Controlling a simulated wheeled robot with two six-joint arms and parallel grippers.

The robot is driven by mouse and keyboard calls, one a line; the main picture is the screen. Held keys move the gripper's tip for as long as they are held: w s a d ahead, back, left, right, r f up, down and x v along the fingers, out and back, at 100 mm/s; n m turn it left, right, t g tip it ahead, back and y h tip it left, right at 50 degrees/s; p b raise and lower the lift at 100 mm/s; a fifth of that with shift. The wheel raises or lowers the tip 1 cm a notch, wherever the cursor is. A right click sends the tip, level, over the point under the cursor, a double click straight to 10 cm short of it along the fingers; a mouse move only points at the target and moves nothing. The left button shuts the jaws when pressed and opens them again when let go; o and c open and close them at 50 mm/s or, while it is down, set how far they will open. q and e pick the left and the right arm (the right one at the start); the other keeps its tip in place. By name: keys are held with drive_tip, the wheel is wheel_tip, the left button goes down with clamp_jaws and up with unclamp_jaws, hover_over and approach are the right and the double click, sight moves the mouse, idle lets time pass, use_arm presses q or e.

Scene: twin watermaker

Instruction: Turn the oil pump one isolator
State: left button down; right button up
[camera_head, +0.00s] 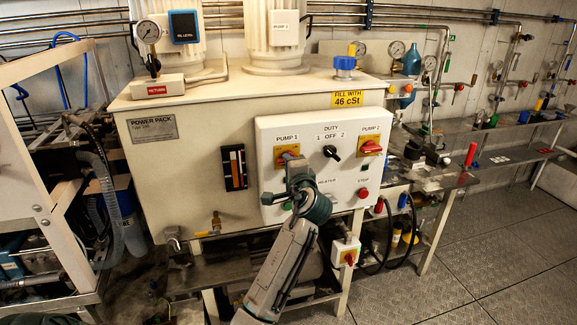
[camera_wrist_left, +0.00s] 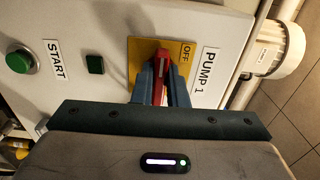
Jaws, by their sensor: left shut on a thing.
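The PUMP 1 isolator is a red handle on a yellow plate (camera_head: 281,143) at the upper left of the white control panel (camera_head: 325,190). In the left wrist view its red handle (camera_wrist_left: 163,66) runs up and down the picture, beside an OFF mark on the yellow plate (camera_wrist_left: 143,50). My left gripper (camera_head: 291,163) is at this isolator and partly covers it. In the left wrist view the blue-grey fingers (camera_wrist_left: 160,82) are shut on the red handle, one on each side. My right gripper is not in view.
The panel also bears a black DUTY knob (camera_head: 331,152), the PUMP 2 isolator (camera_head: 370,147) and a red STOP button (camera_head: 363,193). A green START button (camera_wrist_left: 19,61) shows in the left wrist view. A small red-yellow switch box (camera_head: 346,254) hangs below. Open floor lies right.

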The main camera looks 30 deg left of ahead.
use_arm(q)
drive_tip(key=c, duration=1.4)
unclamp_jaws()
drive_tip(key=shift+c, duration=0.2)
